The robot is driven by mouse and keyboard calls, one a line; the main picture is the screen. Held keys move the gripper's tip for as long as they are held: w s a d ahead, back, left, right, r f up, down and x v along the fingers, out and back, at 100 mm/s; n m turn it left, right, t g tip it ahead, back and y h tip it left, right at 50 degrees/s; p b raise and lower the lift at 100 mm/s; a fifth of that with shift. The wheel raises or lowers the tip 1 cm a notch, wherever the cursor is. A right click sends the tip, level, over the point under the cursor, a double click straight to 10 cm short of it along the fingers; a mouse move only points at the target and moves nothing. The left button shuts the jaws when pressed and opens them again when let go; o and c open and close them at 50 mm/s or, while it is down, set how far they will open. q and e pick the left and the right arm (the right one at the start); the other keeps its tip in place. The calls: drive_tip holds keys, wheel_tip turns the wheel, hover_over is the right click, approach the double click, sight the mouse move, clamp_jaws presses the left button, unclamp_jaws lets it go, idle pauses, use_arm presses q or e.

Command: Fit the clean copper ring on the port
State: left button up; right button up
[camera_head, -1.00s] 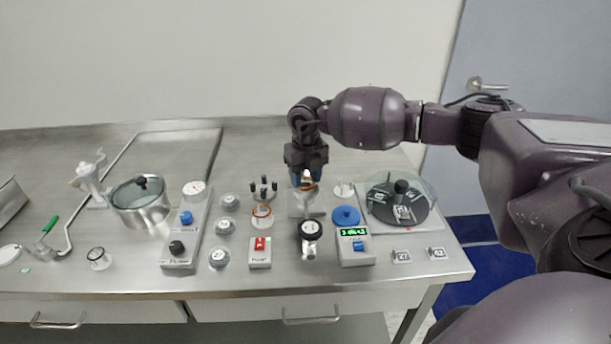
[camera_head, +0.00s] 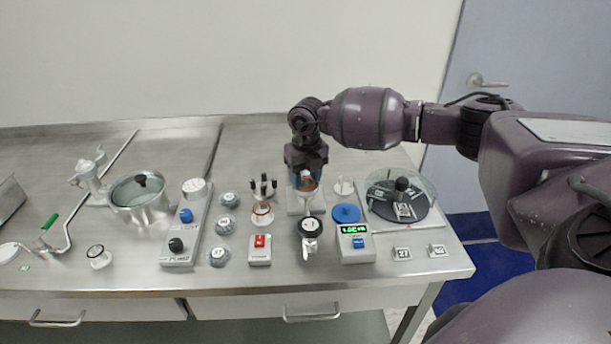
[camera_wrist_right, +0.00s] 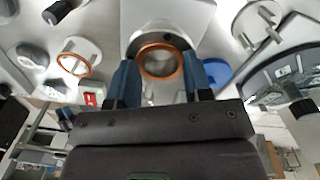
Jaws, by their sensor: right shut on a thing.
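My right gripper (camera_head: 306,181) points down above the silver port (camera_head: 305,200) near the middle of the bench. Its blue fingers are shut on a copper ring (camera_wrist_right: 141,62), which lies between the fingertips in the right wrist view. In that view the ring lines up over the round metal mouth of the port. I cannot tell whether ring and port touch. A second copper ring (camera_head: 262,206) lies on a small round stand to the left. My left gripper is not in view.
Left of the port stand a red-switch box (camera_head: 260,250), several grey knobbed pieces and a lidded metal pot (camera_head: 140,205). To the right are a blue disc (camera_head: 346,213), a box with a green display (camera_head: 355,243) and a clear-covered round device (camera_head: 402,197). The bench's front edge is near.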

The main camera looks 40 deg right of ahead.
drive_tip(key=shift+f, duration=0.15)
drive_tip(key=o, duration=1)
drive_tip(key=shift+a, duration=0.1)
drive_tip(key=shift+o, duration=0.3)
drive_tip(key=shift+s+f, duration=0.1)
wheel_tip(320, 180, up, 11)
drive_tip(key=shift+p, duration=0.4)
